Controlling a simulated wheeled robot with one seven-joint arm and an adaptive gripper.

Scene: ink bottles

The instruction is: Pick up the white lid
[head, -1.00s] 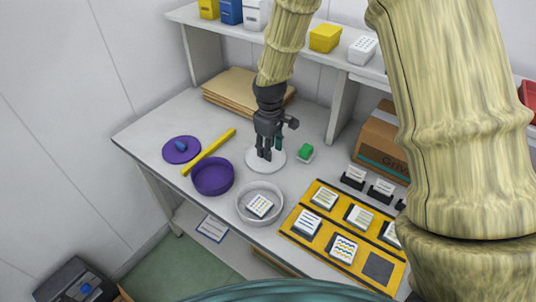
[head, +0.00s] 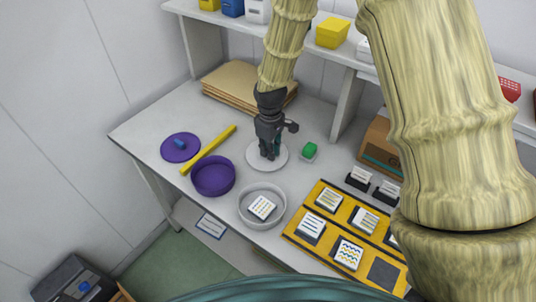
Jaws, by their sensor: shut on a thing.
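The white lid (head: 255,158) is a flat round disc on the grey desk, behind a round white dish. My gripper (head: 269,155) points down over the middle of the lid. Its dark fingers are close together and shut on the lid's middle, where they hide the part they grip. The lid looks level and at or very near the desk top; I cannot tell whether there is a gap under it.
The white dish (head: 277,218) holds a patterned card. A purple bowl (head: 213,179), a purple lid (head: 181,147) and a yellow bar (head: 208,150) lie left. A green block (head: 310,149) is close on the right. A yellow card tray (head: 307,254) fills the front right.

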